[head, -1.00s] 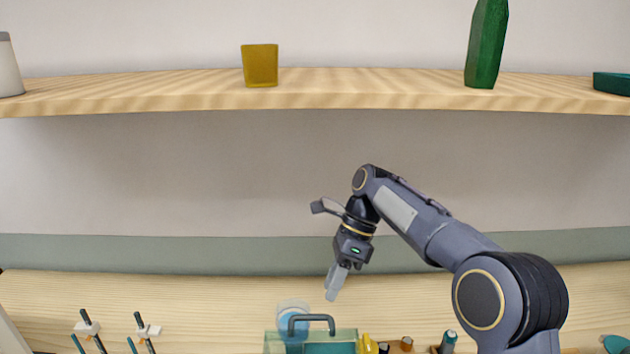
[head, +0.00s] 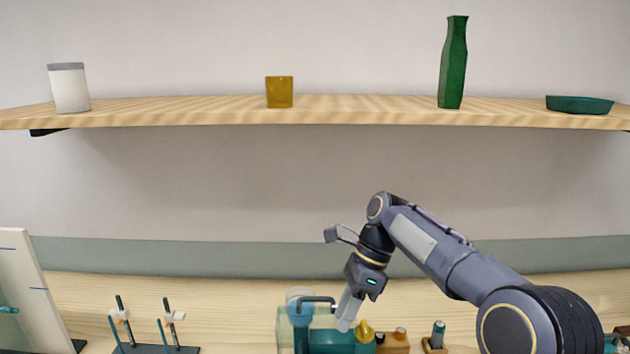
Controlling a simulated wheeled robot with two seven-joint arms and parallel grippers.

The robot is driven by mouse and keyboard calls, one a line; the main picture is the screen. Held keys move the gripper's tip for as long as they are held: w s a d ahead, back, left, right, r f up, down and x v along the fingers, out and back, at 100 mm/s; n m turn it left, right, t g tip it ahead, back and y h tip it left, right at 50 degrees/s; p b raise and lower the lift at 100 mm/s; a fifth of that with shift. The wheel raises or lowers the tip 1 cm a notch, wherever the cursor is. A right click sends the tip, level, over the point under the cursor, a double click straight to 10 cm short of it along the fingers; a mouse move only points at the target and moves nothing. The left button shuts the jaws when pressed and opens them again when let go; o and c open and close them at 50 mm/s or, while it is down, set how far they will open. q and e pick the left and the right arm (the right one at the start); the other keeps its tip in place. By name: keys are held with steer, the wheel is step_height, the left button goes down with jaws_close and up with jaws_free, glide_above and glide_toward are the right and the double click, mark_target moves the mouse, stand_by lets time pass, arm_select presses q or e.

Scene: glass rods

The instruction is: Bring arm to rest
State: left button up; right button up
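My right arm comes in from the lower right. Its gripper (head: 346,318) points down, with its pale fingers in front of or beside a teal, see-through box with a dark handle (head: 318,300). The fingers are seen nearly edge-on, so I cannot tell whether they are apart or whether they touch the box. No held object shows. My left gripper is not in view.
Two clamp stands (head: 122,322) are at the lower left beside a white board (head: 22,270). A yellow item (head: 364,331) and small wooden blocks are right of the box. A wall shelf (head: 200,112) holds a jar (head: 70,90), amber cup (head: 279,92), green vase (head: 453,65) and teal dish (head: 580,105).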

steer(key=s+d+n+t+b, duration=0.2)
steer(key=s+d+n+t, duration=0.3)
steer(key=s+d+n, duration=0.65)
arm_select(q)
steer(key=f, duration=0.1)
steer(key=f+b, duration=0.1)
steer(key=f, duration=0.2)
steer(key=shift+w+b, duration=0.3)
steer(key=shift+b, duration=0.05)
arm_select(e)
steer(key=s+d+f+n+t, duration=0.1)
steer(key=s+f, duration=0.3)
steer(key=s, duration=0.4)
steer(key=s+d+f+n+t+h, duration=0.1)
steer(key=s+d+f+n+t, duration=0.1)
steer(key=s, duration=0.6)
step_height(320, 180, down, 4)
steer(key=shift+s+d+r+n+t, duration=0.2)
steer(key=shift+n+t, duration=0.4)
steer(key=shift+n, duration=0.45)
